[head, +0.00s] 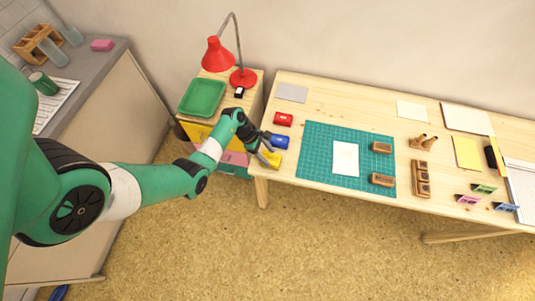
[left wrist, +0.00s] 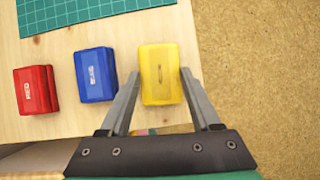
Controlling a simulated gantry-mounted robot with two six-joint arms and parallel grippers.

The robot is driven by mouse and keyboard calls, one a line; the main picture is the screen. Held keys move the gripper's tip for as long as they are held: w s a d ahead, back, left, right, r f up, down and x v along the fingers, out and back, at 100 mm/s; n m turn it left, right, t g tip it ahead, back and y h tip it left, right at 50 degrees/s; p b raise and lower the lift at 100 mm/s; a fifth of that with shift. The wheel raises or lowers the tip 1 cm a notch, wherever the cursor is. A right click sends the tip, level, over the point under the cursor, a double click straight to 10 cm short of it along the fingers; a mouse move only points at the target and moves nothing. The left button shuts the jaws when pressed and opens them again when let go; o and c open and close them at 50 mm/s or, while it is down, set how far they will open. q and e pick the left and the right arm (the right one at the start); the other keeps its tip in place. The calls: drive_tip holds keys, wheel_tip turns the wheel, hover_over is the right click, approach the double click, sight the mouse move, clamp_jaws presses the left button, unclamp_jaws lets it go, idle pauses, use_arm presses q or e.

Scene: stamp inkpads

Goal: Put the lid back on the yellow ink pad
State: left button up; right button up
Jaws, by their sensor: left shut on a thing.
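The yellow lid (left wrist: 161,70) lies between the two fingers of my left gripper (left wrist: 161,72), at the table's front left corner. Its top, with a small mark in the middle, faces up. My left gripper is shut on its sides. In the head view my left gripper (head: 268,153) reaches the same yellow piece (head: 274,160) from the left. The base of the yellow ink pad does not show apart from it; I cannot tell whether the lid is seated on it. My right gripper is not in view.
A blue ink pad (left wrist: 95,74) and a red ink pad (left wrist: 36,90) stand in a row beside it, both closed. A green cutting mat (head: 320,172) lies to the right. The table edge is close to the yellow piece. A drawer cabinet with a red lamp (head: 216,56) stands left.

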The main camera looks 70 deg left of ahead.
use_arm(q)
drive_tip(key=shift+f, duration=0.4)
idle(1.1)
drive_tip(key=shift+f, duration=0.1)
idle(0.7)
drive_tip(key=o, duration=1.4)
wheel_tip(320, 180, up, 7)
drive_tip(key=p, duration=0.7)
